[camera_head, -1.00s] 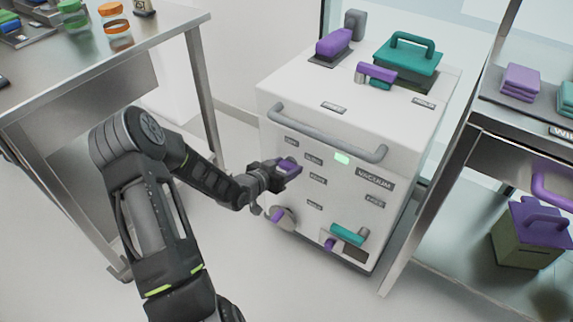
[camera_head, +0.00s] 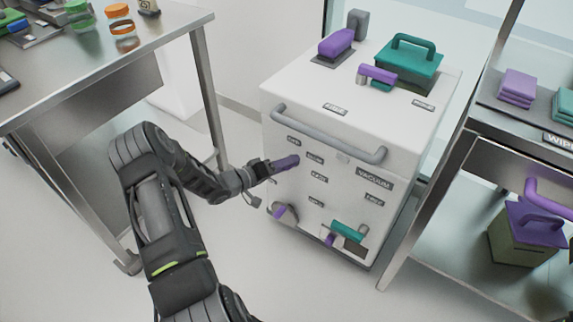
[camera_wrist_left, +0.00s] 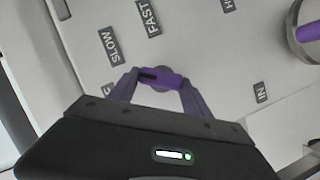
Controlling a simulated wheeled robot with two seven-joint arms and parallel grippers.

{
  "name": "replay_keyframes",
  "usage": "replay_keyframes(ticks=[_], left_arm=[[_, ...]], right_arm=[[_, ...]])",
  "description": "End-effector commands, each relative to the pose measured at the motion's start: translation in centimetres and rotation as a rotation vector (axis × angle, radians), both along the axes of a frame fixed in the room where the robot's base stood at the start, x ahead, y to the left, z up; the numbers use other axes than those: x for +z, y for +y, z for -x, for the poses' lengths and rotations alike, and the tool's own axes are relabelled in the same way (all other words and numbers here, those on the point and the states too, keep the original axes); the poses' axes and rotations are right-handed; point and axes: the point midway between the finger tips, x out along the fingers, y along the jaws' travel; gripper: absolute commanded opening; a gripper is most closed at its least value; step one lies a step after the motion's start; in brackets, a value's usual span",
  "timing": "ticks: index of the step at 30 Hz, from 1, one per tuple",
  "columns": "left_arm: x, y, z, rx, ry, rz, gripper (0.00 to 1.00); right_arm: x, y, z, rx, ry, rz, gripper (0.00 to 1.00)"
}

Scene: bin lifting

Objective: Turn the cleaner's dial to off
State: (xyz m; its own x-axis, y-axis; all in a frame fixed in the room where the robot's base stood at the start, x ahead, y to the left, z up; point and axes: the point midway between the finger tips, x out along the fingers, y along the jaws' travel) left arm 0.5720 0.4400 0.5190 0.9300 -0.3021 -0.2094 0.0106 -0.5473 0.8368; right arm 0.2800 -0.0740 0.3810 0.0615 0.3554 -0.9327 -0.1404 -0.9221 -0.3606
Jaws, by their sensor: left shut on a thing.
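The cleaner (camera_head: 335,125) is a white cabinet with a grey front bar and a VACUUM label. Its dial (camera_wrist_left: 165,79) has a purple bar grip, seen in the left wrist view between my fingers, with a dark mark on its left end. My left gripper (camera_wrist_left: 158,82) is shut on this grip; in the head view the gripper (camera_head: 286,163) is at the cleaner's front left and covers most of the dial. The SLOW label (camera_wrist_left: 110,45) and FAST label (camera_wrist_left: 148,18) lie beyond the dial; a partly cut-off label is at the left. My right gripper is out of view.
Below the dial is a round knob with a purple grip (camera_head: 280,211). A teal lever (camera_head: 347,231) is low on the front. A steel table (camera_head: 100,60) stands left and a shelf unit (camera_head: 480,150) right. Floor is clear between table and cleaner.

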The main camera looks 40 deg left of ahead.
Motion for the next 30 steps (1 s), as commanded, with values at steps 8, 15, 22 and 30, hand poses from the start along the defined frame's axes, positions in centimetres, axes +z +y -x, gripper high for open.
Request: replay_keyframes(ticks=[8,15,22,30], left_arm=[[-0.6,0.3,0.0,0.001,-0.006,0.258,0.16],[-0.7,0.4,0.0,0.003,-0.01,0.448,0.16],[-0.7,0.5,0.0,0.003,-0.011,0.556,0.16],[-0.5,0.5,0.0,0.004,-0.012,0.595,0.16]], right_arm=[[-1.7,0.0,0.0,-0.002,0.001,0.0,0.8],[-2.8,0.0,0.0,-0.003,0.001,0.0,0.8],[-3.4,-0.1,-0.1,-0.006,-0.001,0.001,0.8],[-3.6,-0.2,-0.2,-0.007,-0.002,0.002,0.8]])
